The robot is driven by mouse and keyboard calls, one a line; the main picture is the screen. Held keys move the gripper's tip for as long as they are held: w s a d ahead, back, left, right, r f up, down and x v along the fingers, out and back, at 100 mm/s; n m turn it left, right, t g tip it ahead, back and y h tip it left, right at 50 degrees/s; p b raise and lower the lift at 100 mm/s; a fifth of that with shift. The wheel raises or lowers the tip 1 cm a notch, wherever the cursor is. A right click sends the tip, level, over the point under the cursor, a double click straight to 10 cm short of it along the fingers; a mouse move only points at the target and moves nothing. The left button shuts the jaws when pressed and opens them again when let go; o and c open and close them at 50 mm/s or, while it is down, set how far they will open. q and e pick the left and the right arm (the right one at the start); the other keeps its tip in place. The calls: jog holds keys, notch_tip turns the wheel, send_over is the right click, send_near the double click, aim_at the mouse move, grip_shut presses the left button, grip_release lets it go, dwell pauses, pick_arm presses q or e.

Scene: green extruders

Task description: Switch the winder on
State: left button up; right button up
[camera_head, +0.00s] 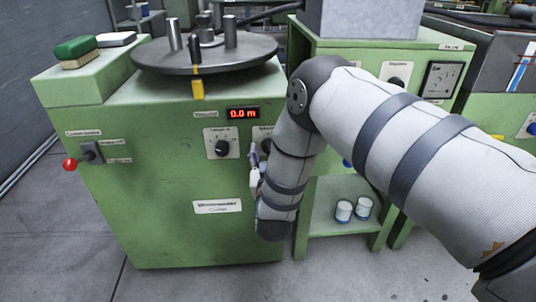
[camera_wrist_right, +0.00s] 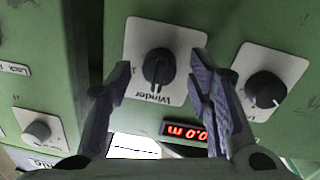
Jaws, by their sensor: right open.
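The winder knob (camera_wrist_right: 158,70) is a black rotary knob on a white plate marked "Winder", which appears upside down in the right wrist view. In the head view its plate (camera_head: 262,133) is partly hidden by my right gripper. My right gripper (camera_head: 254,158) is in front of the green cabinet (camera_head: 150,180). In the wrist view its open fingers (camera_wrist_right: 160,78) lie on either side of the knob, with gaps on both sides; whether the tips are level with it in depth I cannot tell. The knob's pale pointer mark faces down in that view. My left gripper is not in view.
A similar black knob (camera_head: 221,147) sits left of the winder plate, under a red display (camera_head: 243,113) reading 0.0 m. A red-tipped lever switch (camera_head: 88,155) is at the cabinet's left. A round turntable (camera_head: 205,55) is on top. White tins (camera_head: 344,211) stand on a low shelf at right.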

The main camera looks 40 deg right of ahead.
jog(key=shift+w+d, duration=0.15)
jog(key=shift+w, duration=0.1)
grip_shut()
jog(key=shift+r+m, duration=0.1)
jog(key=shift+m, duration=0.3)
jog(key=shift+s+m+y+p, duration=0.1)
jog(key=shift+m+y+p, duration=0.2)
jog(key=shift+m+p, duration=3.6)
jog(key=m+b, duration=0.3)
